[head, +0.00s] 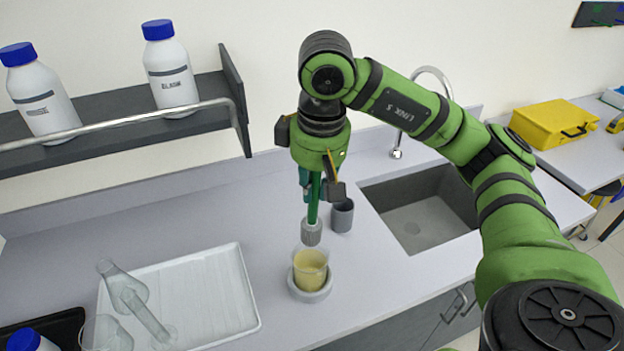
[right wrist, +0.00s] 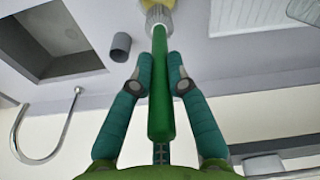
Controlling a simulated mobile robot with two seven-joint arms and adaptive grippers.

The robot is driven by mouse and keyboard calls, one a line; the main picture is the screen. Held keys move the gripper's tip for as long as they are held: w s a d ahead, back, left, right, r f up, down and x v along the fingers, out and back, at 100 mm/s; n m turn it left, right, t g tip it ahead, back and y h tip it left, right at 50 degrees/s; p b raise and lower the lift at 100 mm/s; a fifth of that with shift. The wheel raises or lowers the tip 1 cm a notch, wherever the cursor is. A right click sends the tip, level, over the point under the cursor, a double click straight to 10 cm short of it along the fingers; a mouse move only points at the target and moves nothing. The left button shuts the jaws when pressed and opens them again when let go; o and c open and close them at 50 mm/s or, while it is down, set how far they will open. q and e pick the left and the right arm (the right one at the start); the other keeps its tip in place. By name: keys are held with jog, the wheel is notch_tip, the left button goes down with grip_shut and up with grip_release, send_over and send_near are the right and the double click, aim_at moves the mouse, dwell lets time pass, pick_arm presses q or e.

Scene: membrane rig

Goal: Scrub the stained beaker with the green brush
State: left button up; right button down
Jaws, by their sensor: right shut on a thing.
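The stained beaker (head: 310,268), with a yellowish stain, stands upright in a round grey holder (head: 312,292) on the bench. My right gripper (head: 314,187) is shut on the green brush (head: 313,210), which hangs upright with its grey bristle head (head: 312,233) down. The bristle head is just above the beaker's mouth, in line with it; I cannot tell whether its tip is inside the rim. In the right wrist view the green handle (right wrist: 160,90) runs between the two fingers (right wrist: 157,82), and the head covers part of the yellowish beaker. My left gripper is not in view.
A grey cup (head: 342,216) stands close behind the beaker, beside the sink (head: 425,215). A white tray (head: 235,325) with clear glassware lies to the left. A shelf (head: 110,124) with a rail and blue-capped bottles (head: 172,80) is at upper left. Bench between tray and beaker is clear.

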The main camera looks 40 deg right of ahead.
jog(key=b, duration=0.3)
send_over(312, 245)
jog(key=f, duration=0.5)
jog(key=shift+w+d, duration=0.25)
notch_tip(312, 245, down, 6)
jog(key=b, duration=0.5)
jog(key=shift+r+b, duration=0.15)
jog(key=shift+b, duration=0.25)
notch_tip(312, 245, down, 2)
jog(key=shift+f+b, duration=0.2)
jog(key=shift+b, duration=1.05)
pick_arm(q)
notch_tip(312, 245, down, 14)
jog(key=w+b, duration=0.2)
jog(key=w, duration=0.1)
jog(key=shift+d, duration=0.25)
pick_arm(e)
jog(key=shift+f, duration=1.1)
pick_arm(q)
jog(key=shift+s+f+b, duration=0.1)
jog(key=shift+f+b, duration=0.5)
jog(key=shift+b, duration=0.15)
pick_arm(e)
jog(key=shift+f, duration=0.55)
